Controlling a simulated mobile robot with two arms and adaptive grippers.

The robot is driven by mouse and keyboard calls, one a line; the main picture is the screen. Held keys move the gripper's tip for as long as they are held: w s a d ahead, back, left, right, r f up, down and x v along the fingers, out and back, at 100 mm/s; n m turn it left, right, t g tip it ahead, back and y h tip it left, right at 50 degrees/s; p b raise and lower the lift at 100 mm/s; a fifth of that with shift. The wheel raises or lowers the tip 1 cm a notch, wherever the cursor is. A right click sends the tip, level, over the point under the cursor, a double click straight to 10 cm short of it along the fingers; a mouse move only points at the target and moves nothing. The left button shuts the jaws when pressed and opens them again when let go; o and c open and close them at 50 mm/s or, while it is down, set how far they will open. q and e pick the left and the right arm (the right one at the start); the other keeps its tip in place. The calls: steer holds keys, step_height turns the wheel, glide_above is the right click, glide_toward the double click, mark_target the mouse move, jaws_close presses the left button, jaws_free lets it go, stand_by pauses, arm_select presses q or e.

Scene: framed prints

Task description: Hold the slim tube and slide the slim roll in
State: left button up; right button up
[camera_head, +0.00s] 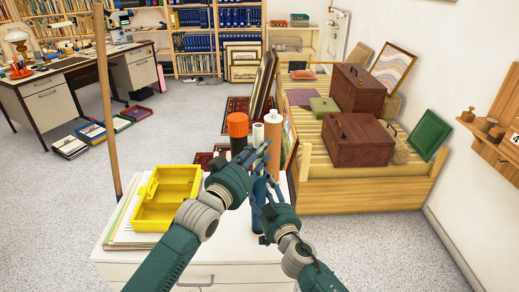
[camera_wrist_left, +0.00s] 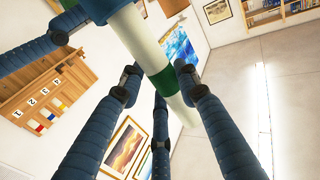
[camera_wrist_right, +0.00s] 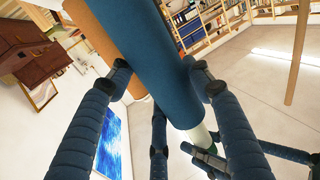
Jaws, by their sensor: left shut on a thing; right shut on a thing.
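The slim roll (camera_head: 257,134) is white with a green band, seen in the left wrist view (camera_wrist_left: 157,58). It stands upright in the head view. My left gripper (camera_head: 264,160) is shut around it near the green band. The slim tube (camera_wrist_right: 150,65) is blue; my right gripper (camera_head: 266,198) is shut around it below the left gripper. In the right wrist view the white roll (camera_wrist_right: 196,136) shows at the tube's end, in line with it. The roll's lower end meets the tube's mouth; how deep it sits inside is hidden.
A dark tube with an orange cap (camera_head: 238,124) and a wide tan tube (camera_head: 274,132) stand close behind my grippers. A yellow tray (camera_head: 165,198) sits on the white cabinet (camera_head: 125,258) at left. A wooden pole (camera_head: 107,100) rises beside it.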

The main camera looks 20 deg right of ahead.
arm_select(q)
steer(key=shift+f, duration=0.15)
steer(key=o, duration=1.3)
steer(key=v, duration=1.2)
arm_select(e)
steer(key=o, duration=1.4)
